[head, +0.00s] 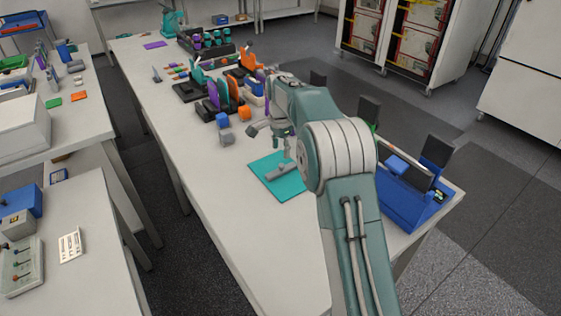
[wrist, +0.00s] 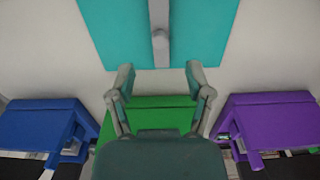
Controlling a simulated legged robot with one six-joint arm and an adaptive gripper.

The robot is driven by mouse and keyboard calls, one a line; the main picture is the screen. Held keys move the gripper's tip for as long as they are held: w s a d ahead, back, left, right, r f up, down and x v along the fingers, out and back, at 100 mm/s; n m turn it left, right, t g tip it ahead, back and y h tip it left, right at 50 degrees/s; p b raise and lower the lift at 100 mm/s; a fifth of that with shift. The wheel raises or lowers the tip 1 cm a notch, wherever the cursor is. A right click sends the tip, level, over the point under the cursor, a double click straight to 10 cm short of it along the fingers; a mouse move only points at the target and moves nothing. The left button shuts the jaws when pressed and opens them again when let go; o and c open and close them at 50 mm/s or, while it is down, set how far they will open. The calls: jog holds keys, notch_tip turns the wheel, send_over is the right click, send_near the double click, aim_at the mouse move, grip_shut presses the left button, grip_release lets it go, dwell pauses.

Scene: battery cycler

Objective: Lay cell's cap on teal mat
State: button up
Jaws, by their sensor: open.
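The teal mat (head: 294,186) lies flat on the long white table. A slim grey piece with a rounded end (head: 281,171) lies on it; I cannot tell for certain whether it is the cell's cap. My gripper (head: 285,148) is above the mat's far side. In the wrist view the mat (wrist: 205,30) fills the top, with the grey piece (wrist: 160,45) crossing it from the upper edge. My gripper (wrist: 160,75) has its two fingers well apart with nothing between them. The grey piece is beyond the fingertips, apart from them.
In the wrist view a green block (wrist: 160,103) is behind the fingers, with a blue one (wrist: 40,120) left and a purple one (wrist: 268,120) right. A blue tray (head: 395,205) stands at the table's right. Coloured holders (head: 222,105) stand farther back. The near-left tabletop is clear.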

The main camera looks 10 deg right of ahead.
aim_at(281, 164)
jog(key=s+r+n+t, duration=0.1)
jog(key=s+r+n, duration=0.1)
jog(key=s+r, duration=0.3)
jog(key=s+r+n, duration=0.1)
jog(key=s+r, duration=0.1)
jog(key=r, duration=0.6)
jog(key=s+r+n+t, duration=0.2)
jog(key=s+r+n, duration=0.25)
jog(key=s, duration=0.65)
jog(key=s+f+n+t, duration=0.1)
jog(key=s+f+n, duration=0.2)
jog(key=s, duration=0.8)
jog(key=s+f+n+t, duration=0.1)
jog(key=s+f+n, duration=0.1)
jog(key=s, duration=0.9)
jog(key=shift+f+n+t, duration=0.3)
jog(key=shift+f+n, duration=0.1)
jog(key=shift+n, duration=0.15)
